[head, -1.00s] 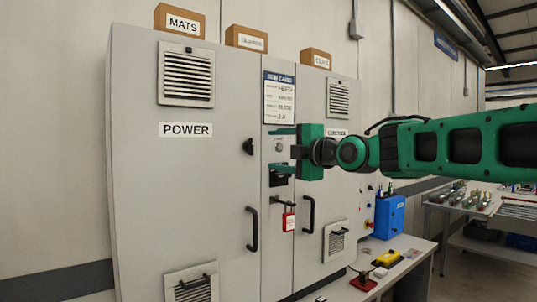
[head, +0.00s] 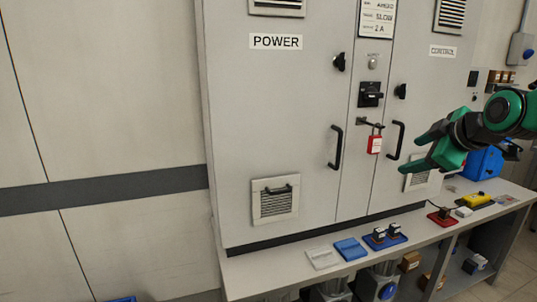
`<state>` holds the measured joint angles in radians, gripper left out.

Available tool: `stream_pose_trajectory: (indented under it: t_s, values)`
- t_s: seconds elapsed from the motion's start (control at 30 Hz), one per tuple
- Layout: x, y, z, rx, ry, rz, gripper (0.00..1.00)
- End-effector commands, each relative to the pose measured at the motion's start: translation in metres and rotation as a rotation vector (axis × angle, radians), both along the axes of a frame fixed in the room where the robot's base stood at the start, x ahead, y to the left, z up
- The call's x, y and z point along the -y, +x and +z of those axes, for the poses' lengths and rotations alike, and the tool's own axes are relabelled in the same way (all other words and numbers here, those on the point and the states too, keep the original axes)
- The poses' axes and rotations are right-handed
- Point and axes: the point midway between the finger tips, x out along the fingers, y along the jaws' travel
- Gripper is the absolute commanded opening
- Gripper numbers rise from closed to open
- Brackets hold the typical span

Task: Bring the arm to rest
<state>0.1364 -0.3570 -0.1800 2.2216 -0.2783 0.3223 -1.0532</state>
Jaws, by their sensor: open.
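My gripper (head: 418,154) is at the right of the head view, green, with its two fingers spread and nothing between them. It is in front of the right door of the grey cabinet (head: 270,120), above the workbench (head: 290,268). My arm reaches in from the right edge. Whether the lower finger touches the cabinet's lower vent cannot be told.
A red padlock (head: 375,145) hangs from a hasp below the black switch (head: 370,94). The bench holds a blue mat (head: 350,249), a white mat (head: 322,257), a blue tray with dark blocks (head: 384,241), a yellow device (head: 477,200) and a blue box (head: 483,163).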

Motion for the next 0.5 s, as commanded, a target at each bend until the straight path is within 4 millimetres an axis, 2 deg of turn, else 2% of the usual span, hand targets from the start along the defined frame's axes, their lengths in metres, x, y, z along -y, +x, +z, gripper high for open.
stream_pose_trajectory:
  t_s: [0.03,0.2,0.27,0.4,0.5]
  values:
    - [0.010,-0.020,-0.024,-0.081,0.066,-0.081,0.62]
    - [0.039,-0.098,-0.099,-0.343,0.288,-0.409,0.62]
    - [0.045,-0.129,-0.123,-0.430,0.361,-0.537,0.62]
    - [0.052,-0.205,-0.168,-0.611,0.513,-0.857,0.62]
    - [0.051,-0.252,-0.190,-0.711,0.590,-1.064,0.62]
